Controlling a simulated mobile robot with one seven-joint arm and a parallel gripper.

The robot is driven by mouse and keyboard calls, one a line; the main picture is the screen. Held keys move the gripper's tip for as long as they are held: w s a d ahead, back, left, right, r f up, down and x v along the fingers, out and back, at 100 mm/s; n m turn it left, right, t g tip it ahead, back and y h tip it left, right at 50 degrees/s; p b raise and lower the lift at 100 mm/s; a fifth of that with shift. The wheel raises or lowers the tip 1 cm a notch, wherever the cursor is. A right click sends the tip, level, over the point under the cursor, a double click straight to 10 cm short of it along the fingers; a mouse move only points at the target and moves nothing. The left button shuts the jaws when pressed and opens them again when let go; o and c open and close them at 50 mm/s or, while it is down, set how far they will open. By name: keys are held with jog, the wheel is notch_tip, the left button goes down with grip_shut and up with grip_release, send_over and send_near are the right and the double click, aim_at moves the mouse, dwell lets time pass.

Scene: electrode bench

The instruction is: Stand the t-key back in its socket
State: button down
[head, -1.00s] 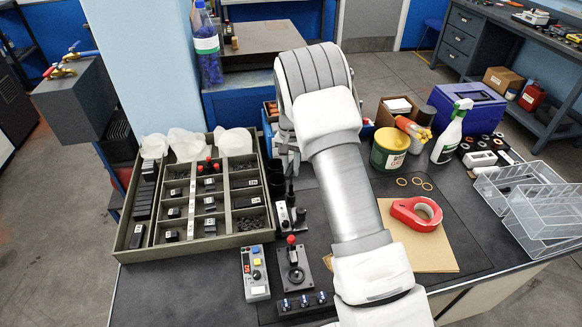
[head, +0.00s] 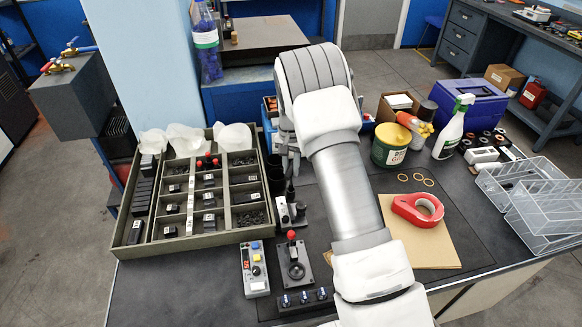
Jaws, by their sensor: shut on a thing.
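My gripper (head: 288,160) points down beside the right side of the parts tray, largely hidden behind my own arm. It is shut on a thin dark upright piece that looks like the t-key (head: 290,189). Its top is hidden between the fingers. Its lower end is at a small dark block with a pale label (head: 291,213), which looks like the socket's holder. I cannot tell whether the key's tip is inside the socket or just above it.
A divided tray (head: 186,245) of dark parts stands left. A control box (head: 254,270) and a red-knobbed joystick (head: 294,266) sit in front. Red tape (head: 417,210), a green tin (head: 390,145), a spray bottle (head: 452,128) and clear baskets (head: 535,205) are right.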

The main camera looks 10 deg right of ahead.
jog(key=shift+f+b, duration=0.55)
jog(key=shift+f, duration=0.35)
jog(key=c, duration=0.7)
grip_release()
jog(key=shift+o, duration=0.2)
jog(key=shift+r, duration=0.1)
notch_tip(320, 180, up, 17)
jog(key=shift+r+p, duration=0.15)
jog(key=shift+p, duration=0.2)
notch_tip(320, 180, up, 5)
jog(key=p, duration=0.4)
